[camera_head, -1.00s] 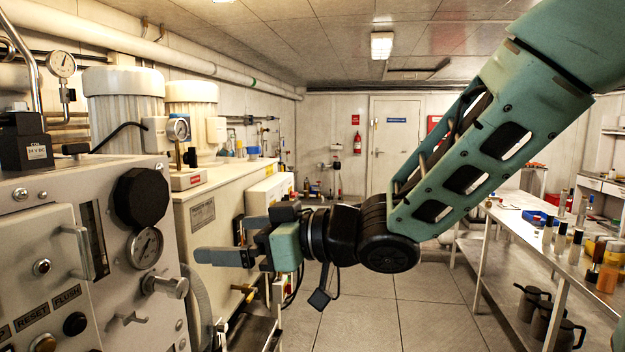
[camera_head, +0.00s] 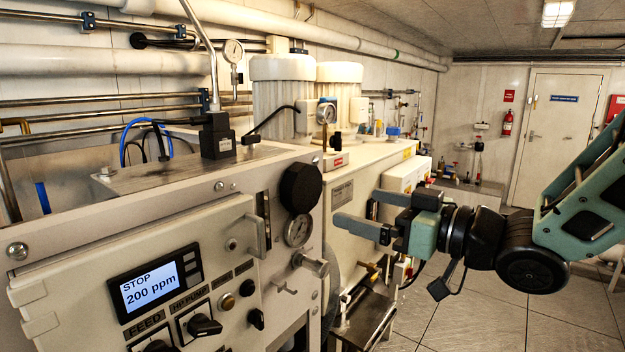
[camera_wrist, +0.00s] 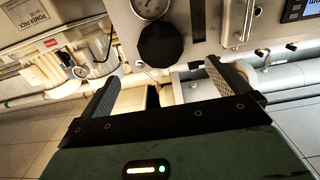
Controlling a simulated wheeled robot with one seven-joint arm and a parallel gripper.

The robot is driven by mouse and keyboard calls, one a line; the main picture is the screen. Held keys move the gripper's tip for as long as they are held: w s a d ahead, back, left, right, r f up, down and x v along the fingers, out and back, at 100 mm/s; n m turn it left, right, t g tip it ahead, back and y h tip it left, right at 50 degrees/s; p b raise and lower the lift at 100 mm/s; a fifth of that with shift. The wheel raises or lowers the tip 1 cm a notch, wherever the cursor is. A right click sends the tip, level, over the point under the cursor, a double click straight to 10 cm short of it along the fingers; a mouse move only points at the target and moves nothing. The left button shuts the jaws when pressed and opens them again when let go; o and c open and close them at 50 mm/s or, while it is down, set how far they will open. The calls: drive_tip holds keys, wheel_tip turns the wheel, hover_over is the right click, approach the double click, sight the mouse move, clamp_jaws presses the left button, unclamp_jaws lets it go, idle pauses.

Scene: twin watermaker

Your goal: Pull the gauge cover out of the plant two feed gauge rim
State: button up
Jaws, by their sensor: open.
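The gauge cover (camera_head: 301,188) is a black, many-sided cap on the upper right of the pale front panel, just above a round dial gauge (camera_head: 298,231). It hides whatever rim is behind it. In the wrist view the cover (camera_wrist: 161,45) sits at upper middle, with the gauge (camera_wrist: 150,8) above it there. My gripper (camera_head: 354,206) is open and empty, to the right of the cover in the head view, with its fingers pointing left. In the wrist view the open fingers (camera_wrist: 162,72) flank the cover's place in the picture, and the cover looks apart from them.
A valve handle (camera_head: 310,263) juts from the panel below the gauge. A bar handle (camera_head: 256,236) and a lit display (camera_head: 150,283) reading STOP 200 ppm are to the left. A cream cabinet (camera_head: 350,215) stands behind my gripper. Open floor (camera_head: 480,318) lies at lower right.

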sight(308, 192)
drive_tip(key=p+x, duration=0.3)
drive_tip(key=x, duration=0.7)
drive_tip(key=shift+w+a+r+p, duration=0.1)
drive_tip(key=shift+w+a+p, duration=0.05)
drive_tip(key=shift+p, duration=0.15)
drive_tip(key=shift+w+a, duration=0.4)
drive_tip(key=shift+a, duration=0.1)
drive_tip(key=c, duration=1.1)
drive_tip(key=shift+o, duration=0.2)
drive_tip(key=shift+b+v, duration=0.3)
drive_tip(key=shift+v, duration=1.8)
